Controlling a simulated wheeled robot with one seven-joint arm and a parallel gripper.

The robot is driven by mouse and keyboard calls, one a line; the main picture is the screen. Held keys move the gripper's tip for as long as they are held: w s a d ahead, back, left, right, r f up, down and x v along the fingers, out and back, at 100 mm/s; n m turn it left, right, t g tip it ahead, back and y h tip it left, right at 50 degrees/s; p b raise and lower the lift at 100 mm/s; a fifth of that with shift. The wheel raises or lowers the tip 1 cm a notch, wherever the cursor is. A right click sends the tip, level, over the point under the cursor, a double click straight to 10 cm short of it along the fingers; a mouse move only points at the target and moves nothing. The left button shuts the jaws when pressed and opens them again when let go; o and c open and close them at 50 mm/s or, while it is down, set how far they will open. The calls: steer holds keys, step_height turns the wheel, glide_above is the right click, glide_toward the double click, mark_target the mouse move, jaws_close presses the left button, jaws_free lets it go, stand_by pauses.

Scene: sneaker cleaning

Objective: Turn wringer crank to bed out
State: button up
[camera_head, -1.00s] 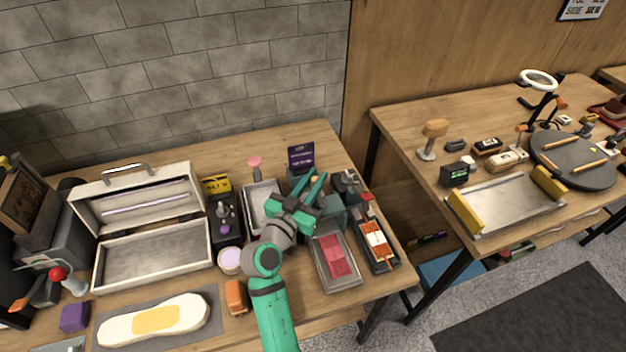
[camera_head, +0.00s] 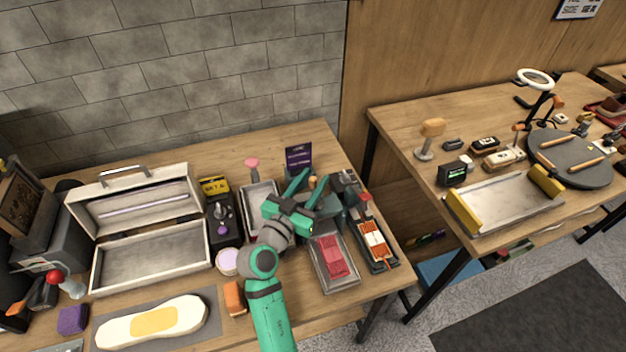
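The likely wringer is a dark teal-grey block (camera_head: 325,212) at the back right of the near table, partly hidden by my gripper. A small tan-orange knob (camera_head: 312,182), probably its crank handle, stands at its top. My green gripper (camera_head: 317,175) is above the block. Its two fingers are apart, one on each side of the knob as seen from here. I cannot tell whether either finger touches it. The crank arm and the wringer's bed cannot be made out clearly.
A metal tray with a pink-red pad (camera_head: 332,256) lies in front of the block, with a black-framed tray (camera_head: 377,247) to its right. A dark sign (camera_head: 298,158) stands behind.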

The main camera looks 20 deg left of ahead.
steer(key=v, duration=1)
steer(key=shift+s, duration=0.15)
